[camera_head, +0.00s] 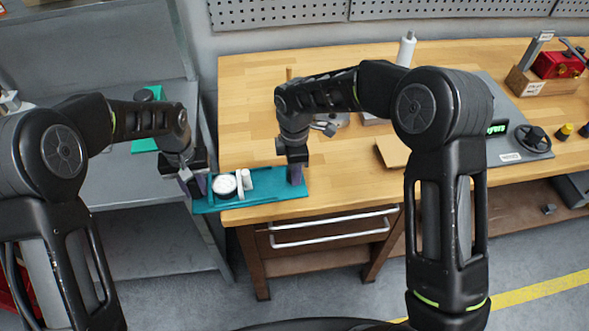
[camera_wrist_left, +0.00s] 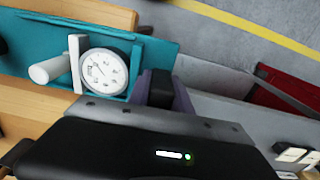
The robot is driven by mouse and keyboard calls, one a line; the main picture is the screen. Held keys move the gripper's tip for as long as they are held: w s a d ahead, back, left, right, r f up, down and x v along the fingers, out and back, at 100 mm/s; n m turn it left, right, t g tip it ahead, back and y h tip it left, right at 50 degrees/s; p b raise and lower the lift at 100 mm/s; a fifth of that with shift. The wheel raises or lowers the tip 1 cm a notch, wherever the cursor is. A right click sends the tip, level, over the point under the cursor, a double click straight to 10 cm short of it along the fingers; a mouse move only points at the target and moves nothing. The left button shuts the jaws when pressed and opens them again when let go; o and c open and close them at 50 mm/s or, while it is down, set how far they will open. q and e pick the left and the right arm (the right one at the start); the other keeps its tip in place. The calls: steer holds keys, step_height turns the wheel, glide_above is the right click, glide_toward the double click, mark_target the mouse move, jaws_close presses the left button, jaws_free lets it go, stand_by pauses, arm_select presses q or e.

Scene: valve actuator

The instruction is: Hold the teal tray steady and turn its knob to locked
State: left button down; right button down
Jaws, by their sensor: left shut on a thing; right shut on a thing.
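The teal tray (camera_head: 264,190) lies at the front left corner of the wooden table, its left end out past the table's edge. It carries a round white dial gauge (camera_head: 224,185) and a white part with a cylinder (camera_head: 245,179). My left gripper (camera_head: 192,184) is shut on the tray's left end. In the left wrist view its dark fingers (camera_wrist_left: 165,88) are beside the teal end frame (camera_wrist_left: 137,62). My right gripper (camera_head: 295,176) points down and is shut at the tray's right end. Its fingers hide what they hold; no knob shows elsewhere on the tray.
A grey shelf (camera_head: 110,220) stands left of the table, with another teal piece (camera_head: 146,136) on it. A brown board (camera_head: 392,152), a grey panel with a black handwheel (camera_head: 533,138) and a red device (camera_head: 558,65) are to the right. The table behind the tray is mostly clear.

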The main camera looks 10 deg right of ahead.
arm_select(q)
steer(key=shift+s+f, duration=0.25)
steer(key=shift+f, duration=0.05)
arm_select(e)
steer(key=shift+m, duration=0.3)
steer(key=m, duration=0.3)
steer(key=shift+m, duration=0.3)
steer(key=m, duration=1.3)
steer(key=c, duration=1.1)
jaws_free()
steer(key=shift+o, duration=0.2)
